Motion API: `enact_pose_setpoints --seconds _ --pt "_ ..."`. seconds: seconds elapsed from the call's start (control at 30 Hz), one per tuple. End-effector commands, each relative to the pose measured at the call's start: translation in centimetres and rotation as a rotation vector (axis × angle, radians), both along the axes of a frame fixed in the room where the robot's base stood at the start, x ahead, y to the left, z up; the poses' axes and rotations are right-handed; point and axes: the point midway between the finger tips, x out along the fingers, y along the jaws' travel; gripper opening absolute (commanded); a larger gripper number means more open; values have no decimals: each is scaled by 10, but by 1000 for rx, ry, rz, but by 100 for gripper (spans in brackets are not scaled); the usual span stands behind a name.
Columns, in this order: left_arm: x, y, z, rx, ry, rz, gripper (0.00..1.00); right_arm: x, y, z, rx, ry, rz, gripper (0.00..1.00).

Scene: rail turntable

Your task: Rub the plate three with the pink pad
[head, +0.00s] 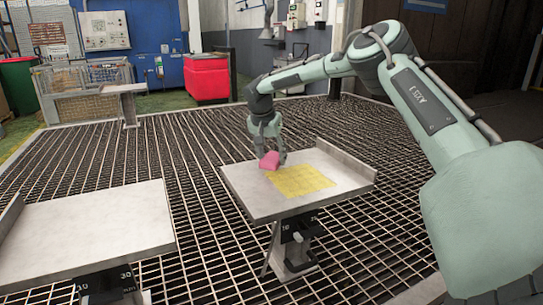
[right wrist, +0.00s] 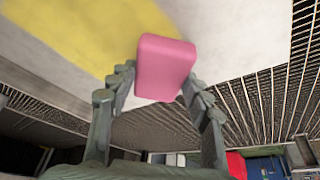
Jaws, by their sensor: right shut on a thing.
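My right gripper (head: 271,150) is shut on the pink pad (head: 269,160), a small block that also shows between the fingers in the right wrist view (right wrist: 165,68). The pad is at the far edge of a grey plate (head: 262,205) with a yellow patch (head: 301,180) on it. The pad is beyond the patch, to its upper left; whether it touches the plate I cannot tell. In the right wrist view the yellow patch (right wrist: 90,30) lies beyond the pad. No number three is readable on the plate. My left gripper is out of view.
The plate stands on a post (head: 295,250) and has a raised lip (head: 345,160) on its right. A second, bare plate (head: 95,235) is at the left; a smaller one (head: 124,89) is farther back. Dark grating surrounds them. A red bin (head: 207,78) stands behind.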

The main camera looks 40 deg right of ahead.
Motion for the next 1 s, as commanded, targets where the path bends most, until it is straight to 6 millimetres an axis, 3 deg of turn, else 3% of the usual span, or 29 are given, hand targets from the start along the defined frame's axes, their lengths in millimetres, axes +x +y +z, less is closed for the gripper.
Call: enact_pose_setpoints --seconds 1.0 --pt "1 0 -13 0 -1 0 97 0 0 -16 0 0 0 21"
